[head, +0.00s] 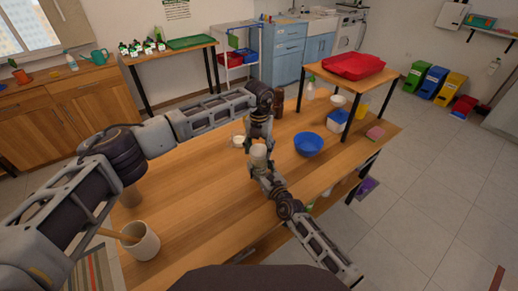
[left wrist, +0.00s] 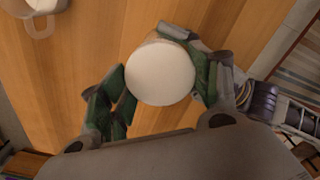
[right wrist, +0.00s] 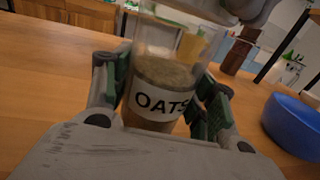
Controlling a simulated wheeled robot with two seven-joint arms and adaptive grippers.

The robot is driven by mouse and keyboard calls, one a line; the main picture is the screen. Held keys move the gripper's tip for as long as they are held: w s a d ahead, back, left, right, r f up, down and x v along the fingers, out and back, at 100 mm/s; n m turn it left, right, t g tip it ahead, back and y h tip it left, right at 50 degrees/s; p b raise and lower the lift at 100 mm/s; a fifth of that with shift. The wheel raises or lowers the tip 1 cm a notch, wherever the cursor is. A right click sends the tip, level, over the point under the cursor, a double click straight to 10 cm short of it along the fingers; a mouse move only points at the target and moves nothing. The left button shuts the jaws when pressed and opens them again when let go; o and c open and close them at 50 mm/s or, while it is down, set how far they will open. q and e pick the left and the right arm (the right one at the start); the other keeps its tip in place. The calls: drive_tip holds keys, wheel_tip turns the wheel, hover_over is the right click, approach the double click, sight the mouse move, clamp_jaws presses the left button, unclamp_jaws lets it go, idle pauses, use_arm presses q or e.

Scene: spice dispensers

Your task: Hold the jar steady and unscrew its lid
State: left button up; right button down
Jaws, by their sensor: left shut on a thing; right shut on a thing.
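The jar (right wrist: 160,100) is clear, holds brownish oats and has a white "OATS" label; it stands upright in the right wrist view. It also shows in the head view (head: 258,155), between my two grippers. Its pale round lid (left wrist: 161,73) fills the middle of the left wrist view. My left gripper (head: 259,142) comes from above and is shut on the lid, with green-padded fingers on both sides. My right gripper (right wrist: 165,105) is shut on the jar's body from the side. The seam between lid and jar is hidden.
A blue bowl (head: 308,145) stands right of the jar. A small white cup (head: 238,141) is close on the left. A brown bottle (head: 278,106) stands behind. A white pot (head: 143,246) is at the front left. The wooden table's left middle is clear.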

sight(259, 149)
use_arm(q)
drive_tip(key=n, duration=0.5)
drive_tip(key=shift+n, duration=0.4)
drive_tip(key=n, duration=0.4)
drive_tip(key=shift+n, duration=0.3)
drive_tip(key=n, duration=0.4)
drive_tip(key=shift+w+n, duration=0.1)
drive_tip(key=shift+n, duration=2.8)
drive_tip(key=shift+r, duration=1.25)
drive_tip(key=shift+r, duration=1.9)
